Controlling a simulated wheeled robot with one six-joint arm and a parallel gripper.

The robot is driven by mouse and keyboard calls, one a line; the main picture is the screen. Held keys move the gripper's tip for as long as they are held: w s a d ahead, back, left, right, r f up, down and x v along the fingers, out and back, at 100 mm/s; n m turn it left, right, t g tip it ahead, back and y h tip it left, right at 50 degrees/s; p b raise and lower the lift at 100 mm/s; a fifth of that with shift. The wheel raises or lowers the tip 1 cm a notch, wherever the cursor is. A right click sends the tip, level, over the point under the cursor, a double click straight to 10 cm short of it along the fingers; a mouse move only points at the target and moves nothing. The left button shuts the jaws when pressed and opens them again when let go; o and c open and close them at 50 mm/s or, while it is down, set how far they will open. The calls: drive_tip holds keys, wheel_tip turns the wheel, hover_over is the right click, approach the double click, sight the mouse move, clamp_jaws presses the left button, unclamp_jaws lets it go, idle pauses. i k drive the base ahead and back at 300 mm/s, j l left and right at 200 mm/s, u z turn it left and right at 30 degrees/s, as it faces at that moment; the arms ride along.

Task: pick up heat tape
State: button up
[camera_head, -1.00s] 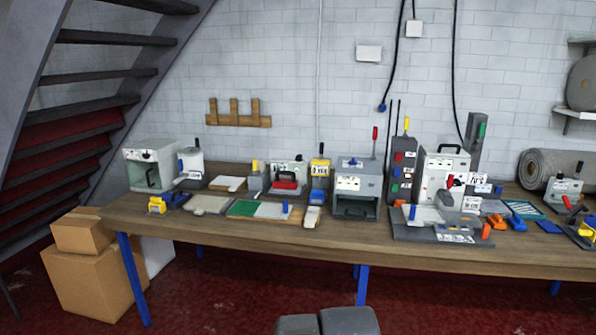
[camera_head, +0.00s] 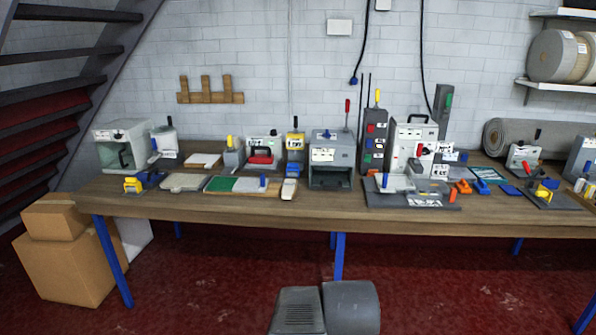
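I cannot pick out the heat tape for sure among the many small items on the long wooden workbench (camera_head: 300,206). Two thick beige rolls with white labels, a left roll (camera_head: 553,57) and a right one cut by the frame edge, stand on a wall shelf at the upper right; I cannot tell whether they are tape. My gripper is not in view. Dark grey rounded parts at the bottom centre look like my own body.
Several boxy machines, among them a grey one with an open front (camera_head: 331,152), line the bench. A rolled grey rug (camera_head: 500,136) lies at its back right. Cardboard boxes (camera_head: 66,266) stand under the stairs at left. Red floor in front is open.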

sight(289, 185)
drive_tip(key=i+u, duration=0.35)
drive_tip(key=i, duration=1.65)
